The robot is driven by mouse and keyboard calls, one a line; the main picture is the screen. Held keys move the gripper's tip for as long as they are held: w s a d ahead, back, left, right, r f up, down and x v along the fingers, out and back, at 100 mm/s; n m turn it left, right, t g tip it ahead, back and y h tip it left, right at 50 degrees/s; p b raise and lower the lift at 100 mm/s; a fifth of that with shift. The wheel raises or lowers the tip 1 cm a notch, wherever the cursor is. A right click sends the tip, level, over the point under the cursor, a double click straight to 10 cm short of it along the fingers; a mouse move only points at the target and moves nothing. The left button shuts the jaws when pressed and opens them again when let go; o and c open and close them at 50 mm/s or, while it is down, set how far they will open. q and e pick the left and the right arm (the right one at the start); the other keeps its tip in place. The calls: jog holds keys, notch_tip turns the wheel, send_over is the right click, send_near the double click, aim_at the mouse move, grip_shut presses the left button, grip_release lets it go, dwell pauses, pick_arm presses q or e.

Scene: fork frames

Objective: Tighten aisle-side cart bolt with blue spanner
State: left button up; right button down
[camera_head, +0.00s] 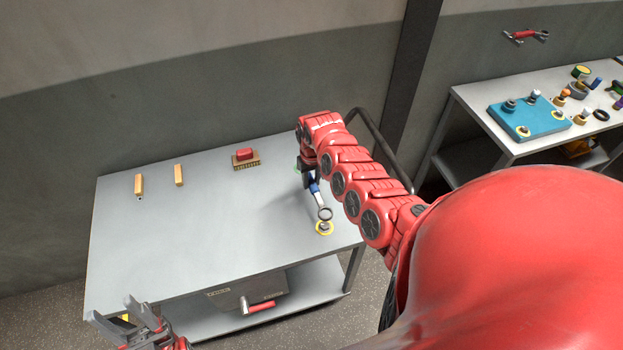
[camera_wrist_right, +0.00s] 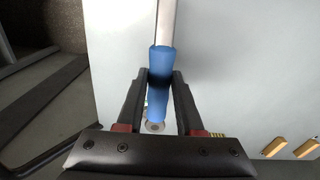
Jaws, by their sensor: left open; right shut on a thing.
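The blue spanner (camera_head: 316,192) has a blue handle and a grey shank with a ring end. My right gripper (camera_head: 310,180) is shut on its handle, which also shows between the fingers in the right wrist view (camera_wrist_right: 161,75). The ring end hangs near a bolt with a yellow ring (camera_head: 324,229) at the cart's front right corner. In the head view the ring end lies just above the bolt; I cannot tell whether they touch. The cart (camera_head: 190,240) has a grey top. My left gripper (camera_head: 130,316) is open and empty, off the cart's front left corner.
A second table (camera_head: 470,105) with a blue plate (camera_head: 528,118) stands beyond. The cart top's middle is clear.

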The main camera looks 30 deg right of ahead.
jog(key=shift+s+r+p, duration=0.1)
jog(key=shift+r+p, duration=0.1)
jog(key=shift+p, duration=0.1)
notch_tip(320, 180, down, 5)
jog(key=b, duration=0.4)
jog(key=shift+f, duration=0.35)
dwell(1.2)
jog(key=shift+f+b, duration=0.7)
jog(key=shift+f, duration=0.35)
dwell(0.5)
jog(key=c, duration=1.2)
grip_release()
grip_shut()
